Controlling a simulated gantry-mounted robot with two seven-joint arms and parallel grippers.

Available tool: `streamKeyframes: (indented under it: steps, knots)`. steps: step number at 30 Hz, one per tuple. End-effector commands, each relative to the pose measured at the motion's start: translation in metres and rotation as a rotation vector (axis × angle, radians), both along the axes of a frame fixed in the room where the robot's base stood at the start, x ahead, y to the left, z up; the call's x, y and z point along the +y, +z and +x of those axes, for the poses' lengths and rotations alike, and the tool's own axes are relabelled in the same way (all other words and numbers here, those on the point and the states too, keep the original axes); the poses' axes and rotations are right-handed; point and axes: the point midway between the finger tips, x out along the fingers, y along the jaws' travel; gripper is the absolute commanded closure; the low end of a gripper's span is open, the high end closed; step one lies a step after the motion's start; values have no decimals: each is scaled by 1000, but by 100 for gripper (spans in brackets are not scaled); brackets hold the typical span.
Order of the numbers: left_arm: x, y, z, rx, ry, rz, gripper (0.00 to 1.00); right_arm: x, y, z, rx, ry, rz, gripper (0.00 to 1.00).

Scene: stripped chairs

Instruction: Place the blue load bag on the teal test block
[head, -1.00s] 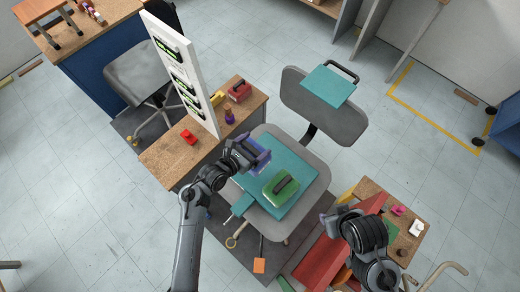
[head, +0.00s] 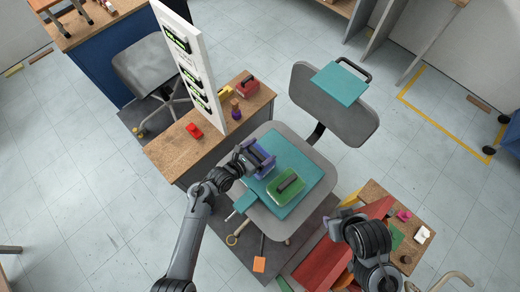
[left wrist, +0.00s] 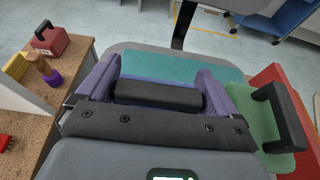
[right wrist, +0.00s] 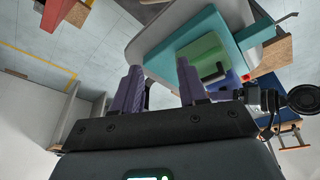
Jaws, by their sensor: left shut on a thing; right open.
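The teal test block (head: 308,160) is a flat pad on the grey chair seat. A green bag with a dark handle (head: 287,187) rests on it. My left gripper (head: 256,158) is over the block's upper-left corner, shut on the dark handle (left wrist: 158,96) of the blue load bag (head: 265,170). The bag is mostly hidden by the gripper in the left wrist view; its blue side shows in the right wrist view (right wrist: 228,84). I cannot tell if it touches the block. My right gripper (right wrist: 158,78) is open and empty, right of the seat.
A teal block with a dark handle (head: 339,84) hangs on the chair's backrest (head: 312,100). A wooden bench with a white display panel (head: 212,70) stands left of the seat.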

Motion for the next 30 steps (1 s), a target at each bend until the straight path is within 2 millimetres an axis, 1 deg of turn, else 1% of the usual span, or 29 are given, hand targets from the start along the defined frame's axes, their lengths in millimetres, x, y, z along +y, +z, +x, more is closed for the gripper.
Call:
streamKeyframes:
  steps: [1,12,13,14,23,26,30]
  knots:
    - [-2,7,4,-15,0,-7,92,0,0,0,0,-1,1,57]
    - [-2,5,3,-13,-1,-7,92,2,0,0,0,-6,8,57]
    - [0,-2,0,1,0,-1,3,2,0,0,0,-6,9,57]
    - [0,-2,0,1,0,-1,0,2,0,0,0,-6,9,57]
    - [0,1,0,0,0,0,0,2,1,0,1,-6,9,57]
    - [6,3,-6,2,2,0,0,2,4,0,1,-6,8,57]
    - [19,11,-18,2,1,1,0,1,10,0,1,-4,4,57]
